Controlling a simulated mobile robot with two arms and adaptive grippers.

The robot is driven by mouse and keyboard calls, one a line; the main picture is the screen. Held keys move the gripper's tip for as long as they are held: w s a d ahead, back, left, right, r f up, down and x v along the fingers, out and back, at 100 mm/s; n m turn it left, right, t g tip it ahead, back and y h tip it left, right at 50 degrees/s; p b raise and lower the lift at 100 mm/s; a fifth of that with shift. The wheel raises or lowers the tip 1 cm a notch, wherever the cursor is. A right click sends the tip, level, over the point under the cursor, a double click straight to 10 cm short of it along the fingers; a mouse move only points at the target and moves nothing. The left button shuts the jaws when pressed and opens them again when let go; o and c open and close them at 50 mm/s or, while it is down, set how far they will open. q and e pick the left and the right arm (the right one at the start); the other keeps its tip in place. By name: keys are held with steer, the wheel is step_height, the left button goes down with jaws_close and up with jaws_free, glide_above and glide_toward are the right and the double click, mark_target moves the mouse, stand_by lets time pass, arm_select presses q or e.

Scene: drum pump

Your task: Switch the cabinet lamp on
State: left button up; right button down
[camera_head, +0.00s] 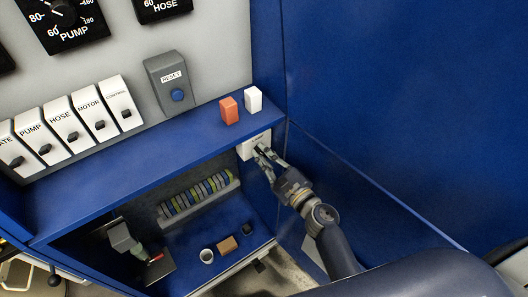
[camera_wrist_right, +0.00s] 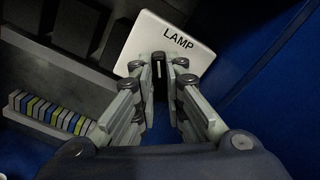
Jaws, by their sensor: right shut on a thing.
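The cabinet lamp switch is a white box (camera_head: 247,147) on the blue cabinet's inner side, just under the ledge. Its face reads LAMP in the right wrist view (camera_wrist_right: 150,33). A small dark lever (camera_wrist_right: 159,62) stands out of the plate below the lettering. My right gripper (camera_head: 264,153) is at the switch, with its fingers on both sides of the lever. In the right wrist view the fingertips (camera_wrist_right: 160,75) are shut on the lever. The fingers partly cover the lever, and its exact tilt is hard to tell. My left gripper is not in view.
A red block (camera_head: 228,110) and a white block (camera_head: 253,99) stand on the ledge above the switch. Labelled switches (camera_head: 89,107) and a RESET box (camera_head: 169,82) are on the panel. Below are a row of coloured terminals (camera_head: 200,195), a cup (camera_head: 207,256) and a brown block (camera_head: 227,245).

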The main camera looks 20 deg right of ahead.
steer(key=shift+m, duration=0.4)
steer(key=shift+m+p, duration=0.7)
steer(key=shift+m, duration=0.5)
steer(key=shift+f+m, duration=0.15)
steer(key=shift+m, duration=0.65)
